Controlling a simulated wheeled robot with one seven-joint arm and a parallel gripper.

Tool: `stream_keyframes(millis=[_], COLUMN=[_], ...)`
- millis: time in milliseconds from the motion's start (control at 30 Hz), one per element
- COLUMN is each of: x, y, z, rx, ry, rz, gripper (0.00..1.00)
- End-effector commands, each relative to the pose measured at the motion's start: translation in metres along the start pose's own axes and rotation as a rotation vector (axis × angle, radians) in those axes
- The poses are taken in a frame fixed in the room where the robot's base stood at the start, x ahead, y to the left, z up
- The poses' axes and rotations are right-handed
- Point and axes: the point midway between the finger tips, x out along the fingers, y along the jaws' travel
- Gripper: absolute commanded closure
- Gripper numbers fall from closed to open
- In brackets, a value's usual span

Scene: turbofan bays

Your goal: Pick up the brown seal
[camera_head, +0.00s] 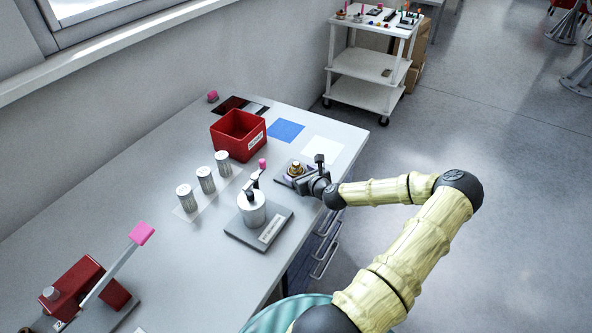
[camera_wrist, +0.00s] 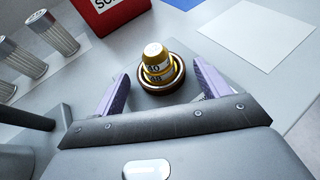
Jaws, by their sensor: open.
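The brown seal (camera_wrist: 176,81) is a dark brown ring around the lower part of a brass stepped piece (camera_wrist: 156,60) in the wrist view. In the head view, the brass piece (camera_head: 296,168) stands on a small grey plate near the table's right edge, and the brown ring is too small to make out clearly. My gripper (camera_wrist: 161,70) is open, with one purple-grey finger on each side of the seal and brass piece. A gap shows between each finger and the seal. My gripper (camera_head: 308,172) also shows in the head view, right beside the brass piece.
A red bin (camera_head: 238,135), blue sheet (camera_head: 286,130) and white sheet (camera_head: 322,147) lie behind. Several silver cylinders (camera_head: 205,180) stand left. A pump-like device (camera_head: 252,208) stands close in front. A red lever press (camera_head: 85,285) is at front left. A white cart (camera_head: 370,62) stands beyond.

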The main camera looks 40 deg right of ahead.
Motion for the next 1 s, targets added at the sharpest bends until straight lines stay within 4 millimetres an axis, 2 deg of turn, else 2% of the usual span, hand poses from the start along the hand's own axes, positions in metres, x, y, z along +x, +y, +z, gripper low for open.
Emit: stream_keyframes(millis=[567, 800, 867, 1000], x=[0.0033, 0.0032, 0.0032, 0.0032], y=[-0.0003, -0.0003, -0.0004, -0.0004], z=[-0.0003, -0.0003, -0.0002, -0.0002], rx=[-0.001, -0.001, -0.001, -0.001], ry=[0.000, 0.000, 0.000, 0.000], rz=[-0.001, -0.001, -0.001, -0.001], gripper=[0.25, 0.72, 0.76, 0.76])
